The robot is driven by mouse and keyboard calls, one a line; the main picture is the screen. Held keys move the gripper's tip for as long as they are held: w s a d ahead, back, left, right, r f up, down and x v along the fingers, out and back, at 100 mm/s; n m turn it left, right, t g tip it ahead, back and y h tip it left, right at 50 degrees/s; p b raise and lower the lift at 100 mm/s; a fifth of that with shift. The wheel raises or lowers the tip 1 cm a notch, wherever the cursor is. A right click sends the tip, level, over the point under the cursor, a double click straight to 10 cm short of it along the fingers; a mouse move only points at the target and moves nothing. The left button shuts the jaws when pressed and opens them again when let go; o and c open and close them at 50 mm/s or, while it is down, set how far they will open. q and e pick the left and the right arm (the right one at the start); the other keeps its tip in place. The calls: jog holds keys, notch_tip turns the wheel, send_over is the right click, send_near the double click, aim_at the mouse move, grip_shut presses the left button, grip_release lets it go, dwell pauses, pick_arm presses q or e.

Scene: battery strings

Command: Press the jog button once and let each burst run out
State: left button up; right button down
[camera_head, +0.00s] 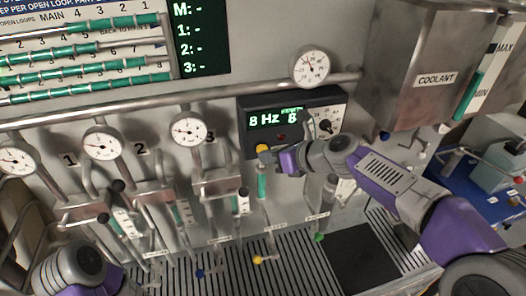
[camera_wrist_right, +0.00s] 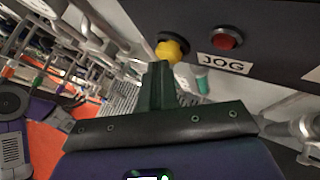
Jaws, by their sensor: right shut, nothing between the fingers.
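The control box (camera_head: 243,135) on the wall has a green-lit display (camera_head: 272,117) reading "8 Hz" and a further figure partly covered by a small overlay. A yellow button (camera_wrist_right: 172,50) and a red button (camera_wrist_right: 226,39) sit on its front. The JOG label (camera_wrist_right: 224,64) is below the red button and right of the yellow one. The yellow button also shows in the head view (camera_head: 262,148). My right gripper (camera_wrist_right: 158,68) is shut and empty, its tips at or just short of the yellow button; contact cannot be told. My left gripper is out of view.
A gauge (camera_head: 311,67) is above the box on a pipe (camera_head: 220,92). More gauges and valves line the wall to the left. The steel coolant tank (camera_head: 420,50) hangs at right. Below is a slatted floor (camera_head: 290,265). My left arm shows at lower left.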

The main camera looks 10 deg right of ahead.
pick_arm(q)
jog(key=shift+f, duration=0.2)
pick_arm(e)
jog(key=shift+s, duration=0.85)
pick_arm(q)
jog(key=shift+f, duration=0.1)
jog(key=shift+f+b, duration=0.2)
jog(key=shift+b, duration=0.2)
pick_arm(e)
jog(key=shift+s+d, duration=0.1)
jog(key=shift+s, duration=2.35)
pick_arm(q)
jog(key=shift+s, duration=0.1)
pick_arm(e)
jog(key=shift+f, duration=0.1)
